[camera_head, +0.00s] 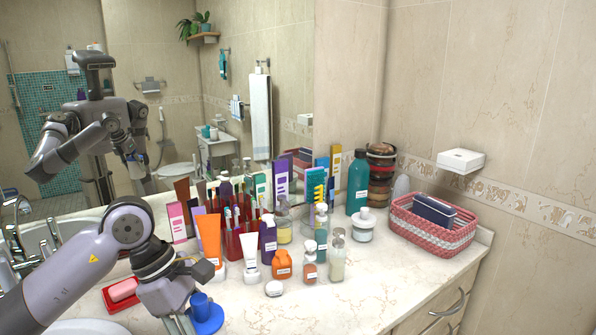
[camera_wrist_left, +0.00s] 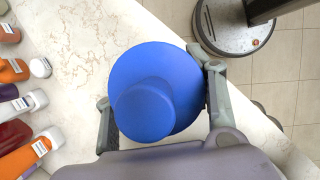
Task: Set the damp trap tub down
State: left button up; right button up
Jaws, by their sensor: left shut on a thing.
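The blue round tub, which I take to be the damp trap tub (camera_wrist_left: 180,70), has a wide disc and a smaller round top. In the left wrist view it sits between the fingers of my left gripper (camera_wrist_left: 154,78), which is shut on it. In the head view the tub (camera_head: 209,320) shows at the bottom, beside my left gripper (camera_head: 192,312), near the counter's front edge. Whether its base touches the counter is hidden. My right gripper is not in view.
A red soap dish (camera_head: 110,303) lies left of my left gripper. Bottles and tubes crowd the counter behind it, including an orange bottle (camera_head: 282,265) and a small white jar (camera_head: 274,289). A pink woven basket (camera_head: 405,224) stands at right. The marble counter front (camera_head: 330,310) is clear.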

pick_arm(q)
jog(key=s+a+f+m+g+y, duration=0.1)
jog(key=s+f+m, duration=0.1)
jog(key=m, duration=0.3)
jog(key=s+a+f+m+g+y, duration=0.1)
jog(key=s+f+m, duration=0.2)
jog(key=m, duration=0.2)
jog(key=s+a+f+m+g+y, duration=0.1)
jog(key=s+f+m+g+y, duration=0.1)
jog(key=m, duration=0.3)
jog(key=shift+s+a+f+m, duration=0.15)
jog(key=shift+s+f+m, duration=0.25)
jog(key=shift+s+f, duration=0.4)
jog(key=shift+s+a+f+m+y, duration=0.2)
jog(key=shift+s+f+m+y, duration=0.15)
jog(key=shift+s+m, duration=0.3)
jog(key=shift+w+r, duration=0.1)
jog(key=shift+w, duration=0.1)
